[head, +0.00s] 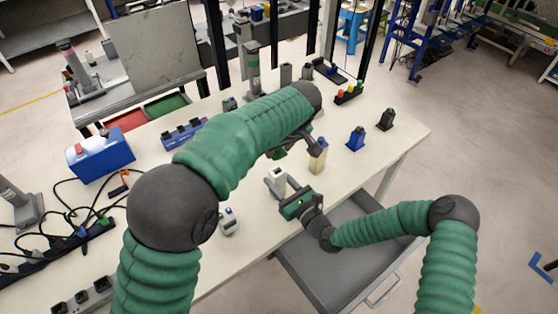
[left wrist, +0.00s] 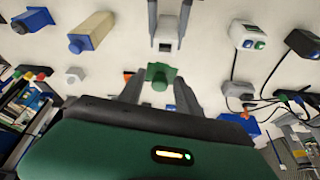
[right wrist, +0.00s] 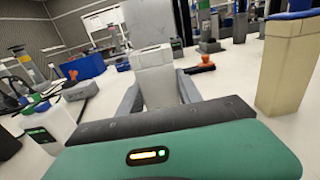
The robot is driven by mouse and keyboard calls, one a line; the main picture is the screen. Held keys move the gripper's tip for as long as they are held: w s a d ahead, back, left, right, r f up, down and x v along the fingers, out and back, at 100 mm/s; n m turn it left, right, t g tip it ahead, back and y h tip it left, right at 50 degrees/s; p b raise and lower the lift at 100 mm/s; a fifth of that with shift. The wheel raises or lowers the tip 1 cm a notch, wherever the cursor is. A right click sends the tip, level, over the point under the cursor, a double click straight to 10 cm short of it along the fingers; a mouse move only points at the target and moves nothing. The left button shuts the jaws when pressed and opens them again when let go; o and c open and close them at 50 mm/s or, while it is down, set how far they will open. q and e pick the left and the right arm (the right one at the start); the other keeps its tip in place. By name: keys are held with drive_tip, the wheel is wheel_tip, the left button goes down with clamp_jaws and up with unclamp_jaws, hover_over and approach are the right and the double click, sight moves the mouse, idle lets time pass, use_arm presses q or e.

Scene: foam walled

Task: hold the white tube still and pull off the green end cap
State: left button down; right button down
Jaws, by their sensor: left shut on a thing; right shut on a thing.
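The white tube (head: 279,177) stands above the table with its upper end bare. My right gripper (head: 275,187) is shut on it. In the right wrist view the tube (right wrist: 155,78) is upright between the fingers. My left gripper (head: 284,150) is above and behind the tube, partly hidden by my left arm. It is shut on the green end cap (left wrist: 160,77), which shows between its fingers in the left wrist view. There the cap is apart from the tube (left wrist: 166,38), with a visible gap.
A beige block with a blue end (head: 318,156) stands just right of the grippers. A blue bottle (head: 356,138) and a black one (head: 386,119) are farther right. A grey drawer (head: 345,255) is open at the front edge.

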use_arm(q)
wheel_tip(320, 180, up, 2)
drive_tip(key=shift+r, duration=0.15)
use_arm(e)
drive_tip(key=shift+w, duration=0.1)
drive_tip(key=c, duration=0.7)
unclamp_jaws()
drive_tip(key=v, duration=1.2)
drive_tip(key=shift+f, duration=0.1)
